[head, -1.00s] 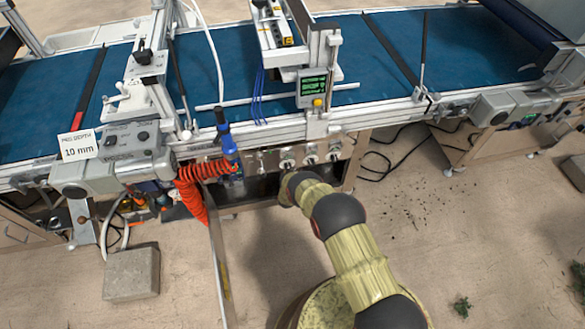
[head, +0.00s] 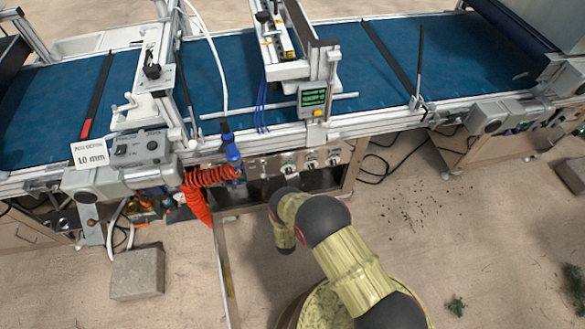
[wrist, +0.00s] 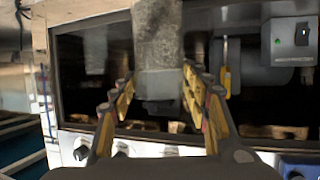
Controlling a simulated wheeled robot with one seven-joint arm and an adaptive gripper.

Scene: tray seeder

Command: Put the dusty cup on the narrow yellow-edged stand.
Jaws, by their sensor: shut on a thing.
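In the wrist view my gripper (wrist: 156,88) has its yellow-padded fingers on either side of a rough grey, dusty-looking cup (wrist: 158,35). It is shut on this cup. The cup's upper part is cut off by the picture's edge. In the head view my gripper and the cup are hidden behind my arm, in front of the machine's open cabinet. I cannot make out the narrow yellow-edged stand with certainty in either view.
Behind the cup is the cabinet's dark opening (wrist: 85,85), with a knobbed panel (head: 300,161) along it. A thin upright panel (head: 224,270) stands left of my arm. An orange coiled hose (head: 200,190) hangs nearby.

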